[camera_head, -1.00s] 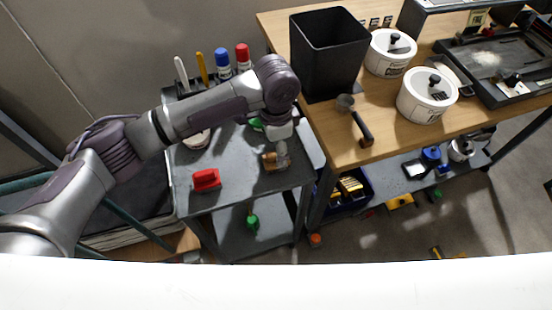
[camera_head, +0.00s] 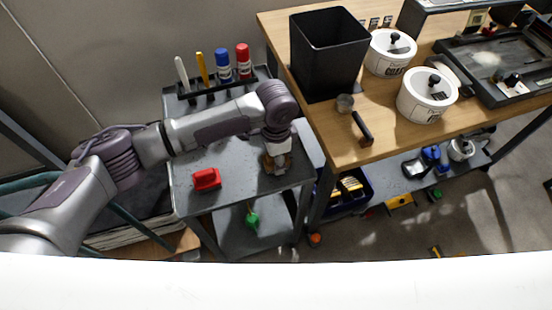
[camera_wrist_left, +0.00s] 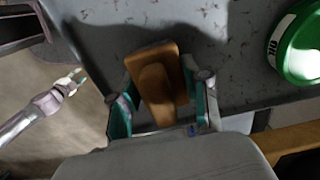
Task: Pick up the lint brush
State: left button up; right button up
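The brush with a brown wooden body (camera_wrist_left: 160,85), which I take to be the lint brush, lies on the grey cart top. In the left wrist view it sits between the two teal-padded fingers of my left gripper (camera_wrist_left: 163,112). The fingers are spread on either side of it, and I see no clear grip on it. In the head view my left gripper (camera_head: 277,163) points down over the brush (camera_head: 267,161) near the cart's right edge and partly hides it.
A red block-like object (camera_head: 206,179) lies on the cart (camera_head: 225,205), left of the gripper. A rack with markers (camera_head: 222,66) stands at the back. A green-lidded tub (camera_wrist_left: 300,45) is near the gripper. The wooden table (camera_head: 345,150) stands to the right.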

pick_arm(q)
jog(key=c, duration=0.4)
jog(key=shift+r, duration=0.1)
jog(key=shift+r, duration=0.6)
notch_tip(320, 180, up, 3)
jog(key=shift+f, duration=0.15)
jog(key=w+d+r, duration=0.1)
jog(key=d+r, duration=0.1)
jog(key=d, duration=0.1)
jog(key=w+d+r+b, duration=0.1)
jog(key=d+r, duration=0.1)
jog(key=d, duration=0.2)
jog(key=w+d+r, duration=0.1)
jog(key=d+r, duration=0.2)
jog(key=d, duration=0.1)
jog(key=shift+d+b, duration=0.2)
jog(key=shift+b, duration=0.15)
